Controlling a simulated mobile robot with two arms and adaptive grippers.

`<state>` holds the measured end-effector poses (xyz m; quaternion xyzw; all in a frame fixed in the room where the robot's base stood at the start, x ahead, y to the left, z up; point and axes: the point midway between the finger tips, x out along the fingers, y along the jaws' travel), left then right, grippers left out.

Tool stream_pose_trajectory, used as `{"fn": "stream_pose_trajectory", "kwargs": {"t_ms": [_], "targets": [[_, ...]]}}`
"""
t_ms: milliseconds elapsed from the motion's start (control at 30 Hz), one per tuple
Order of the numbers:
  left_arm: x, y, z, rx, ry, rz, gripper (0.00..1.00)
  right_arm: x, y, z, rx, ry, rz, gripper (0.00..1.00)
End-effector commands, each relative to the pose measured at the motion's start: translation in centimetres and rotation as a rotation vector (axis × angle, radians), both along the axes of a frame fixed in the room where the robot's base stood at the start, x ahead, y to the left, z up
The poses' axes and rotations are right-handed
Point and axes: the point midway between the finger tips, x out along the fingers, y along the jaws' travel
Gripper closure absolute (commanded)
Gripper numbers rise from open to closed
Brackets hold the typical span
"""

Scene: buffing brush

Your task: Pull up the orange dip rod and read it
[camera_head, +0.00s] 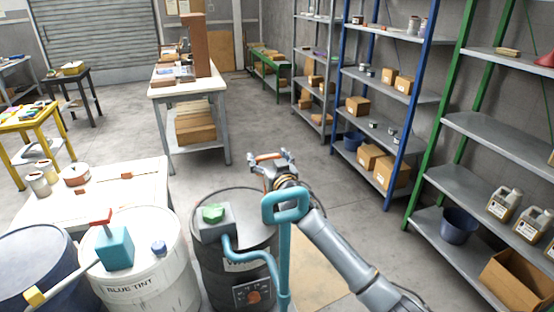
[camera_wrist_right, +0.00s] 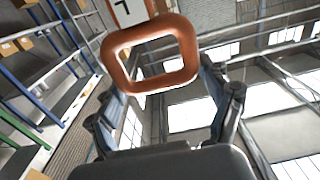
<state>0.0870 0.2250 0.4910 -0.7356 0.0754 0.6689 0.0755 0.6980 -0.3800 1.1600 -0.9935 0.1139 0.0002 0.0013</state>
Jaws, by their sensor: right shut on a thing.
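My right gripper (camera_head: 271,164) is above the far rim of the dark drum (camera_head: 215,262), shut on the orange ring handle of the dip rod. In the right wrist view the orange handle (camera_wrist_right: 188,48) is a rounded ring between the two fingers (camera_wrist_right: 168,88). A white plate (camera_wrist_right: 128,10) with a black mark like a 7 shows behind it, cut off by the top edge. In the head view only a little orange (camera_head: 268,156) shows at the fingertips. The rod's lower part is hidden. My left gripper is out of view.
A teal loop handle (camera_head: 268,208) and bent teal pipe (camera_head: 250,256) stand by my right forearm. The white BLUE TINT drum (camera_head: 145,285) is left.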

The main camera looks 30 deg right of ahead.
Motion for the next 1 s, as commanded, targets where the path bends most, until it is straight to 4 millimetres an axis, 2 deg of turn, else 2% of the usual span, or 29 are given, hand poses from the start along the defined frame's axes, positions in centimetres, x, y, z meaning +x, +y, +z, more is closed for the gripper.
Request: {"fn": "stream_pose_trajectory", "kwargs": {"t_ms": [33, 133, 333, 600, 633, 1000], "targets": [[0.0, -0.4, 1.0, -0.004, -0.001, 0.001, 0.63, 0.0, -0.3, 1.6, 0.004, -0.006, -0.008, 0.77], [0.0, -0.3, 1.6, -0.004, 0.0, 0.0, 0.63, 0.0, -0.2, 2.3, 0.002, -0.006, -0.01, 0.77], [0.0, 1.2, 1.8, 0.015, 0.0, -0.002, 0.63, 0.0, -0.1, 2.7, 0.0, -0.004, -0.01, 0.77], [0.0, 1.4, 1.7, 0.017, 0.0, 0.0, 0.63, 0.0, -0.2, 2.6, -0.002, -0.003, -0.011, 0.77], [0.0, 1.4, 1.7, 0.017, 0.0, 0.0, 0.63, 0.0, -0.2, 2.6, -0.002, -0.003, -0.011, 0.14], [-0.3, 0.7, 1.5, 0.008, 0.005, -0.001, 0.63, 0.0, -0.1, 2.3, 0.0, 0.0, -0.008, 0.13]]}}
